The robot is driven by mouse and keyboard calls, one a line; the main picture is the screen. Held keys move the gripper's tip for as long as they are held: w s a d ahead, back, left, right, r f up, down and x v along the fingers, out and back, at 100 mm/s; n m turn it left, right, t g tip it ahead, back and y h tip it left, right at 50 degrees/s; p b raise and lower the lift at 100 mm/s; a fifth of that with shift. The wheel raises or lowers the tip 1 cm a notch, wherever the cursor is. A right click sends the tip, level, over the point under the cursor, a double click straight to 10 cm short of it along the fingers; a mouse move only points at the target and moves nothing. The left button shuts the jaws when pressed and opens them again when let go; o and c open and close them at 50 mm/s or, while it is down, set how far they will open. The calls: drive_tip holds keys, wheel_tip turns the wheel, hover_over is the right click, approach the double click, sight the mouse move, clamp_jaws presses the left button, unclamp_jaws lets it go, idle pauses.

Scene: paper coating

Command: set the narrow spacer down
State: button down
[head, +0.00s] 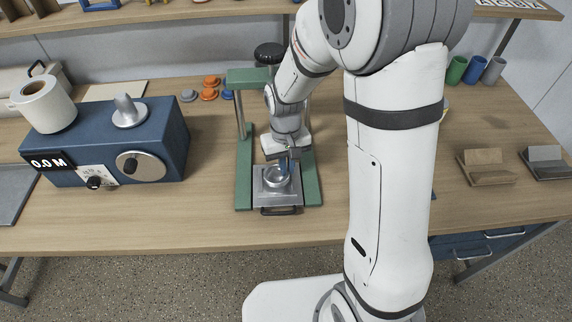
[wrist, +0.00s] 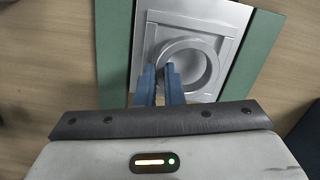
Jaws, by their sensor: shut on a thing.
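The narrow spacer looks like a pale grey metal ring (wrist: 206,55) in the wrist view, flat over the square metal plate (wrist: 226,32). In the head view the ring (head: 272,183) shows on or just above the plate (head: 262,192) in the green frame's base. My gripper (wrist: 164,72) has its blue fingers pointing down at the ring's near left wall and is shut on it. In the head view my gripper (head: 287,164) is between the frame's posts. I cannot tell whether the ring touches the plate.
The green press frame (head: 244,157) stands around my wrist, with a black knob (head: 268,53) on top. A blue machine (head: 108,145) stands to the left. Orange and grey discs (head: 209,94) lie behind. Two small holders (head: 486,167) stand to the right. The front bench strip is clear.

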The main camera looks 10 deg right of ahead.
drive_tip(key=shift+f+b, duration=0.55)
drive_tip(key=shift+f, duration=0.15)
drive_tip(key=shift+s, duration=0.1)
drive_tip(key=c, duration=1.5)
unclamp_jaws()
drive_tip(key=shift+c, duration=0.2)
wheel_tip(320, 180, up, 13)
drive_tip(key=w, duration=0.1)
drive_tip(key=s+d+r+m+t, duration=0.1)
drive_tip(key=s+d+r+t, duration=0.1)
drive_tip(key=s+d, duration=0.2)
drive_tip(key=s+d+r+m+t, duration=0.1)
drive_tip(key=s+d, duration=0.4)
drive_tip(key=s, duration=0.5)
wheel_tip(320, 180, up, 2)
drive_tip(key=shift+d+t+p, duration=0.3)
drive_tip(key=shift+t+p, duration=0.15)
drive_tip(key=shift+t, duration=0.15)
